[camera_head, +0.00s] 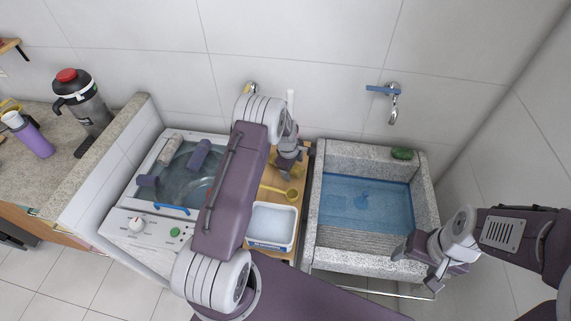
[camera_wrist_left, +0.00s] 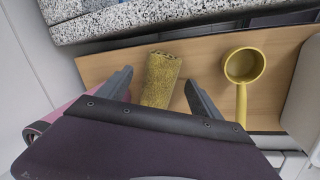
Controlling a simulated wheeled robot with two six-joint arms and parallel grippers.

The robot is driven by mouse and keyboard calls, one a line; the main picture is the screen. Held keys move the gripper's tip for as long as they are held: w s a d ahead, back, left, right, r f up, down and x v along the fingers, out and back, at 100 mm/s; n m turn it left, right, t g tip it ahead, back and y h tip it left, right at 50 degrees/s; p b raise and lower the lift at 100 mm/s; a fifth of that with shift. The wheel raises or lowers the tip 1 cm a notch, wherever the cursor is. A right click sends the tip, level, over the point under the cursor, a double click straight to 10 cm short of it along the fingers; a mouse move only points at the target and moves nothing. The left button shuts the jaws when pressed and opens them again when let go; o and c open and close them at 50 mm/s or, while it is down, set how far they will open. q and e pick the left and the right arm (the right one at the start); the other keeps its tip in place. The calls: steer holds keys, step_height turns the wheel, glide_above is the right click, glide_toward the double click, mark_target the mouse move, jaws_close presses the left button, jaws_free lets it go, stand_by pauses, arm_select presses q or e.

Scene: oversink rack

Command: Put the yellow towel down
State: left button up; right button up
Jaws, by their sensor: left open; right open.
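The yellow towel (camera_wrist_left: 162,72) is a small, rough-textured, folded bundle on the wooden shelf (camera_wrist_left: 210,52), seen in the left wrist view. My left gripper (camera_wrist_left: 158,85) is open, with one finger on each side of the towel and visible gaps between. In the head view my left gripper (camera_head: 288,165) is over the back of the wooden shelf, and I cannot make out the towel there. My right gripper (camera_head: 422,262) is open and empty near the front right of the stone sink (camera_head: 428,200).
A yellow dipper (camera_wrist_left: 243,68) lies beside the towel on the shelf; it also shows in the head view (camera_head: 290,194). A white basin (camera_head: 271,240) is in front of it. The washing machine (camera_head: 125,232) stands left. A green item (camera_head: 402,153) sits on the sink's back rim.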

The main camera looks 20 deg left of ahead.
arm_select(q)
steer(key=shift+f, duration=0.2)
steer(key=shift+r, duration=0.1)
steer(key=c, duration=1.4)
steer(key=shift+w+r, duration=0.1)
steer(key=shift+r, duration=0.4)
steer(key=shift+c, duration=0.2)
step_height(320, 180, up, 3)
steer(key=shift+r+b, duration=0.1)
steer(key=shift+b, duration=0.45)
steer(key=w+d+r+b, duration=0.1)
steer(key=d+r, duration=0.5)
steer(key=d, duration=0.5)
steer(key=shift+w+d+r+b, duration=0.25)
steer(key=shift+r+b, duration=0.1)
steer(key=shift+r, duration=0.05)
